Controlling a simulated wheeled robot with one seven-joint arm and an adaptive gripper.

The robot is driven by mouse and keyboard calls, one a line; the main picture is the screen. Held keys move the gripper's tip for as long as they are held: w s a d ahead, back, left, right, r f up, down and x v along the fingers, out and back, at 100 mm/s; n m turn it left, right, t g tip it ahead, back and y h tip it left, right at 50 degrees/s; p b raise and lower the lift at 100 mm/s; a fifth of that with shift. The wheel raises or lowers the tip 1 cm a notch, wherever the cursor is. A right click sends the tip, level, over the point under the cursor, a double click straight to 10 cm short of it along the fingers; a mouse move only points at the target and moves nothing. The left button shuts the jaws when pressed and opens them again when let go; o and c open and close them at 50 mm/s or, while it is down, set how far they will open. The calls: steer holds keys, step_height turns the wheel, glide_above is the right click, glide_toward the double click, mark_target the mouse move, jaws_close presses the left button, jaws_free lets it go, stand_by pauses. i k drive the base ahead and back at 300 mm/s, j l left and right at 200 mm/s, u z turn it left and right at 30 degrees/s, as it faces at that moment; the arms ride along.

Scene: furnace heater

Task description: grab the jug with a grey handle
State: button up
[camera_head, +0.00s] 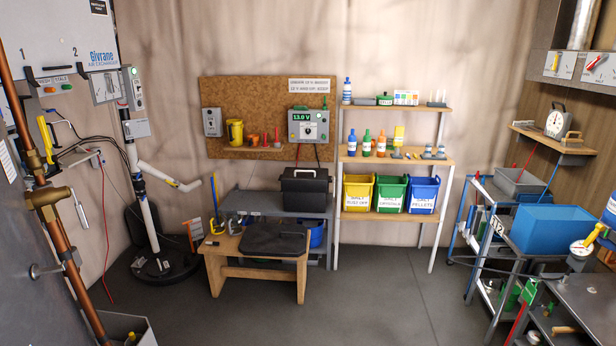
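I cannot make out for certain a jug with a grey handle. A yellow jug-like vessel (235,131) stands upright on the ledge of the cork board, left of several small red-orange items; its handle colour is too small to tell. Another small yellow container (398,134) stands on the middle board of the shelf, beside blue, green and orange bottles (366,145). My gripper is not in view.
Yellow, green and blue bins (421,195) fill the lower shelf. A cart with a blue tub (553,232) is at right, pipes (52,190) at left. The middle floor (370,285) is clear.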

mark_target(233, 218)
steer(key=i+u, duration=0.2)
steer(key=i, duration=0.3)
steer(key=i+u, duration=0.15)
steer(key=i, duration=0.35)
steer(key=i+l+u, duration=0.2)
steer(key=i, duration=0.25)
steer(key=i+l+u, duration=0.2)
steer(key=i, duration=0.3)
steer(key=i+j, duration=0.25)
steer(key=i, duration=0.15)
steer(key=i+j+z, duration=0.1)
steer(key=i, duration=0.35)
steer(key=i+j+z, duration=0.1)
steer(key=i+j, duration=0.3)
steer(key=i+j+z, duration=0.1)
steer(key=j, duration=0.25)
steer(key=i+j+z, duration=0.15)
steer(key=i+j, duration=0.15)
steer(key=i+j+z, duration=0.1)
steer(key=j, duration=0.3)
steer(key=i+j+z, duration=0.15)
steer(key=i+j, duration=0.1)
steer(key=j, duration=0.1)
